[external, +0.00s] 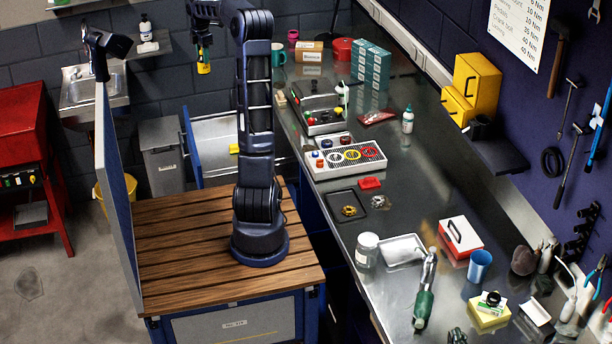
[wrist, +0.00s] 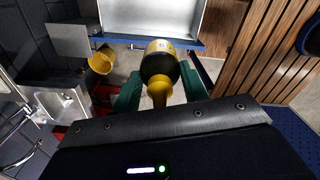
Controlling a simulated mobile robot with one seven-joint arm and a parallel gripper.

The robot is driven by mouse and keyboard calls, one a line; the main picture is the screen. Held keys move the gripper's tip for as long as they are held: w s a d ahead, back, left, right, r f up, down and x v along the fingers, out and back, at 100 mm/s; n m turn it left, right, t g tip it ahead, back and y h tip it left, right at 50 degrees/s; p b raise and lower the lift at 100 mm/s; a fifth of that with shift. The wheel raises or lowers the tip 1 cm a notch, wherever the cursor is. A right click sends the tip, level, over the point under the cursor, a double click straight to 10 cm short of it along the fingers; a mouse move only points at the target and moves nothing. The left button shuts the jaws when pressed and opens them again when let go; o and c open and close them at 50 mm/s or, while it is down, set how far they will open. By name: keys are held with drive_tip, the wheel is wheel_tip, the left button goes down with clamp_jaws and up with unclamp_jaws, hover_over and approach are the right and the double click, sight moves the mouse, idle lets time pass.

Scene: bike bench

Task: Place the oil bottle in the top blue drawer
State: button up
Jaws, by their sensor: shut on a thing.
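The oil bottle (external: 203,68), black and yellow, hangs from my gripper (external: 204,50) in the external view. In the wrist view the bottle (wrist: 160,62) sits between the two green fingers of my gripper (wrist: 160,88), with its yellow nozzle toward the camera. My gripper is shut on it, high in the air. The open blue drawer (external: 192,147) stands below and beyond my arm, with a pale grey inside. A small yellow thing shows in it in the external view. In the wrist view the drawer (wrist: 185,42) is at the top, past the bottle.
A grey bin (external: 161,160) and a yellow bucket (external: 103,194) stand left of the drawer. A sink (external: 90,90) is behind them. The steel bench (external: 330,215) at right carries boxes, trays and tools. A blue panel (external: 118,190) rises beside my wooden-topped base.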

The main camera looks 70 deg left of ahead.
wheel_tip(320, 180, down, 49)
drive_tip(key=shift+w+f, duration=0.1)
drive_tip(key=shift+w, duration=0.05)
idle(0.3)
drive_tip(key=o, duration=1.3)
drive_tip(key=shift+f, duration=0.1)
wheel_tip(320, 180, up, 12)
drive_tip(key=shift+r, duration=0.15)
